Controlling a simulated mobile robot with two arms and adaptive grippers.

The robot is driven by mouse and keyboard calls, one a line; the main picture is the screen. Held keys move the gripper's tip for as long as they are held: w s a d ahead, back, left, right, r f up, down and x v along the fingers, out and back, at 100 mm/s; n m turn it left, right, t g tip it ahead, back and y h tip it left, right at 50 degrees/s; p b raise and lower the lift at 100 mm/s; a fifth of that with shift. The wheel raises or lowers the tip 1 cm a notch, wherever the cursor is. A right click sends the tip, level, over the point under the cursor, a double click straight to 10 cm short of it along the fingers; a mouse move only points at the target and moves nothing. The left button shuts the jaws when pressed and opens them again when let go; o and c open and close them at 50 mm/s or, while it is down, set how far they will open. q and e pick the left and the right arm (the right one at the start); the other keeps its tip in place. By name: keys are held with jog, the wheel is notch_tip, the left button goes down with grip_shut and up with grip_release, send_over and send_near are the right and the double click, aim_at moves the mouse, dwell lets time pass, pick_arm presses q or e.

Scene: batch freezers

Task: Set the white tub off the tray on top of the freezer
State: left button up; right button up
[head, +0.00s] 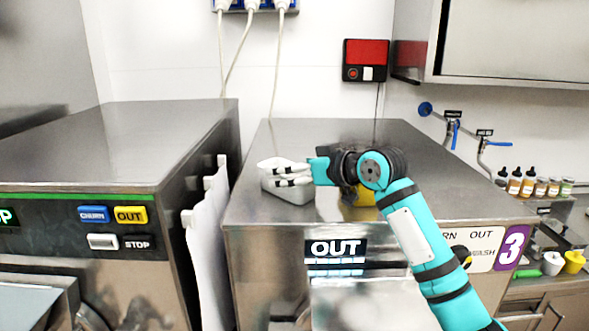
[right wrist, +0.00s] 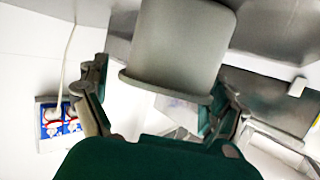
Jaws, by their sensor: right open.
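The white tub (head: 289,192), greyish in the light, is upright on the top of the right-hand freezer (head: 450,185), near its front left. My right gripper (head: 284,170) reaches in from the right, with its fingers at the tub's upper part. In the right wrist view, the tub (right wrist: 178,45) appears upside down, its rim between the open fingers of the gripper (right wrist: 160,95), with a gap at the left finger. I cannot make out a tray under the tub. My left gripper is not in view.
A yellow object (head: 360,198) is partly hidden under my right wrist. Another freezer (head: 100,150) stands at the left, across a narrow gap with hanging white cloth (head: 208,240). The right part of the freezer top is clear. Bottles (head: 528,184) line a shelf at right.

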jog(key=shift+s, duration=0.15)
jog(key=shift+s+d+r+b, duration=0.1)
jog(key=shift+s+d+b, duration=0.1)
jog(key=shift+d+b, duration=0.15)
jog(key=b+v, duration=0.4)
jog(key=v, duration=0.5)
jog(key=shift+s+d+r, duration=0.15)
jog(key=shift+s+d, duration=0.05)
jog(key=shift+s+d+r+b, duration=0.3)
jog(key=shift+s+d+r, duration=0.1)
jog(key=shift+s, duration=0.15)
